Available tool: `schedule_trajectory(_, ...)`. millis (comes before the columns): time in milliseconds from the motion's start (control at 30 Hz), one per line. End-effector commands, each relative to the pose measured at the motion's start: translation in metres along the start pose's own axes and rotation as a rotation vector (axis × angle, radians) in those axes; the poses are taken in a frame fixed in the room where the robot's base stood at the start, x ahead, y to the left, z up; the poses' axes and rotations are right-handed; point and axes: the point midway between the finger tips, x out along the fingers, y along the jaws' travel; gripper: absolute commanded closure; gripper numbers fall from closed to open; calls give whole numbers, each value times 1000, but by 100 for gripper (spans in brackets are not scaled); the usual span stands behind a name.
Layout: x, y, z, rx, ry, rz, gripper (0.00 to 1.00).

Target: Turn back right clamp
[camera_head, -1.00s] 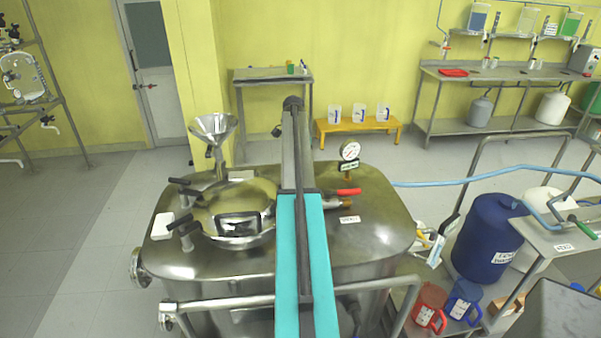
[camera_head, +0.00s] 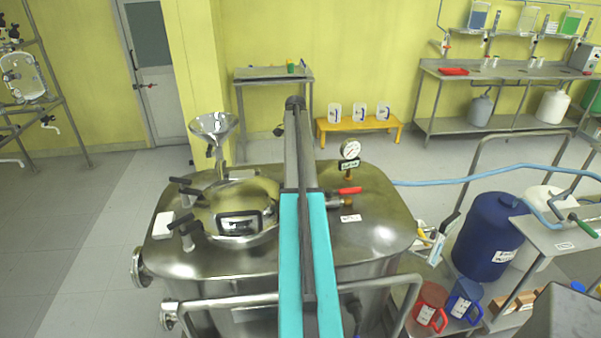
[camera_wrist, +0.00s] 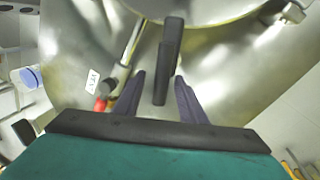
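The steel reactor (camera_head: 370,260) has a round lid (camera_head: 236,208) held by clamps. Two clamps with black handles, a far one (camera_head: 187,186) and a near one (camera_head: 181,222), show on the lid's left side in the head view. In the wrist view a black clamp handle (camera_wrist: 169,50) stands at the edge of the lid (camera_wrist: 190,10), its lower end between my gripper's fingertips (camera_wrist: 160,78). My gripper is open, one finger on each side of the handle with gaps visible. In the head view my arm hides my gripper and the lid's right side.
A red-handled valve (camera_head: 349,191) and a pressure gauge (camera_head: 350,150) stand on the reactor top, right of my arm. The red handle (camera_wrist: 100,103) is close to the left finger in the wrist view. A steel funnel (camera_head: 214,130) rises at the back left.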

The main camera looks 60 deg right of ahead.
Motion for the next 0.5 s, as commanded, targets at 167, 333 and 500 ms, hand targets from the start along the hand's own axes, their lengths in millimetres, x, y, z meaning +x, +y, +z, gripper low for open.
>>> schedule_trajectory(167,-1,-1,1,-2,0,-2,63)
schedule_trajectory(333,-6,-2,1,-3,-1,-3,63)
schedule_trajectory(500,-21,-3,1,-3,0,-5,63)
